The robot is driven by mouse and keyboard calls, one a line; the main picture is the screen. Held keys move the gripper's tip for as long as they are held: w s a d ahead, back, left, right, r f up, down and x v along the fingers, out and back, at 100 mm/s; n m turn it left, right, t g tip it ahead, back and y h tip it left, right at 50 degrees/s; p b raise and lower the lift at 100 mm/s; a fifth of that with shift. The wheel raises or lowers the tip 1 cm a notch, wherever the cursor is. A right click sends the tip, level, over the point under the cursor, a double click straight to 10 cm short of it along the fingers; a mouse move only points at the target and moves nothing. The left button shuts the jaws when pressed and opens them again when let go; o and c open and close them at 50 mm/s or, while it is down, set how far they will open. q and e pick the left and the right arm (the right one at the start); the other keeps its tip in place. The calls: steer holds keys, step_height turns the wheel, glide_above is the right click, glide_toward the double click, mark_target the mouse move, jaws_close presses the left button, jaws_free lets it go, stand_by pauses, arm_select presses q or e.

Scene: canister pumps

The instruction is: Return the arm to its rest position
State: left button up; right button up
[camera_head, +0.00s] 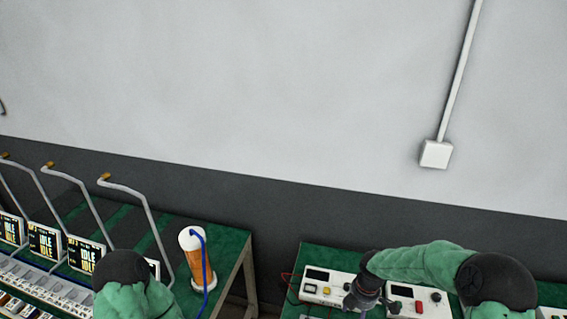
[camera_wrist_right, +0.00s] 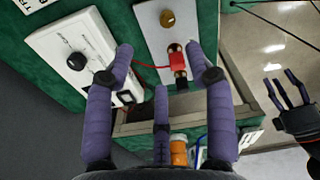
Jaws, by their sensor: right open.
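My right arm comes in from the right in the head view, its green sleeve (camera_head: 415,264) stretched over a bench. My right gripper (camera_head: 362,299) is over the white instrument boxes there. In the right wrist view its purple fingers (camera_wrist_right: 160,62) are spread, with nothing between them. My left arm (camera_head: 135,290) shows at the lower left of the head view, its hand hidden. Another purple-fingered gripper, seemingly my left (camera_wrist_right: 291,92), shows at the right of the wrist view with its fingers apart and empty.
White boxes (camera_head: 325,287) (camera_head: 418,299) with knobs sit on the right green bench (camera_head: 316,254). A red connector (camera_wrist_right: 177,62) is on one. An orange canister (camera_head: 199,262) with a blue tube stands on the left bench (camera_head: 228,243), near "IDLE" screens (camera_head: 45,241). A gap separates the benches.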

steer(key=s+a+f+m+y, duration=0.2)
steer(key=s+a+f+m, duration=0.5)
steer(key=s+m, duration=0.4)
steer(key=s+a+f+m+y, duration=0.1)
steer(key=s+a+f+m, duration=0.5)
steer(key=s+f+m, duration=0.3)
step_height(320, 180, down, 6)
steer(key=b, duration=0.7)
steer(key=shift+s+d+f+m, duration=0.2)
steer(key=shift+s+m, duration=0.1)
steer(key=shift+m, duration=0.1)
steer(key=shift+r, duration=0.1)
